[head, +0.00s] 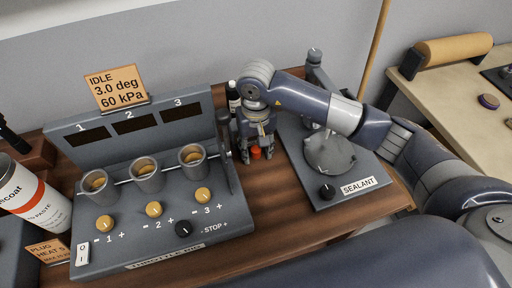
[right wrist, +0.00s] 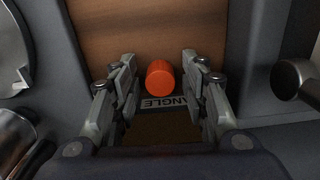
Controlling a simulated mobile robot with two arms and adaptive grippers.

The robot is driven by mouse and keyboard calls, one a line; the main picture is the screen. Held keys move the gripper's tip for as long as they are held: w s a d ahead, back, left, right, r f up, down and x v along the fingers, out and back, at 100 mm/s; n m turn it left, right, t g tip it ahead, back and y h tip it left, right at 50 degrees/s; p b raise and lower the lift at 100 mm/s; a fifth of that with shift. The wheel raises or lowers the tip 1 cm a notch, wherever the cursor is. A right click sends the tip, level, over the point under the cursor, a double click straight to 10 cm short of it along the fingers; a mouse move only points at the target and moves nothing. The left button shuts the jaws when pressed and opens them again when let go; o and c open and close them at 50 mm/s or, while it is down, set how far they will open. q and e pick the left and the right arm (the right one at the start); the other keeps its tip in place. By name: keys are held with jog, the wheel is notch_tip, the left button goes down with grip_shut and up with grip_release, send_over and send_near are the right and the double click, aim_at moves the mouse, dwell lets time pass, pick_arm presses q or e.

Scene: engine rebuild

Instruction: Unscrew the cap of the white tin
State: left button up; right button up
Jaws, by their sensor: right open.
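A white tin (head: 28,197) with an orange band and dark lettering stands at the left edge of the head view, partly cut off. Its cap is not clearly visible. My right gripper (head: 257,155) is far to the right of this tin, pointing down between the grey bench unit and the sealant station. A small orange-red cylinder (head: 256,152) is between its fingers. In the right wrist view my right gripper (right wrist: 160,80) is open, with the orange cylinder (right wrist: 160,78) between and slightly beyond its fingertips, gaps showing on both sides. My left gripper is not in view.
The grey bench unit (head: 150,243) carries three cups and several knobs. The sealant station (head: 318,190), with a round metal plate, is close to the right of my gripper. A dark bottle (head: 233,97) stands behind it. Bare wood (head: 268,205) lies in front.

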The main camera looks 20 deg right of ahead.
aim_at(256, 149)
jog(key=shift+r, duration=0.1)
jog(key=shift+r+p, duration=0.15)
jog(key=shift+p, duration=0.2)
notch_tip(256, 149, up, 12)
jog(key=b, duration=0.3)
jog(key=shift+b, duration=0.3)
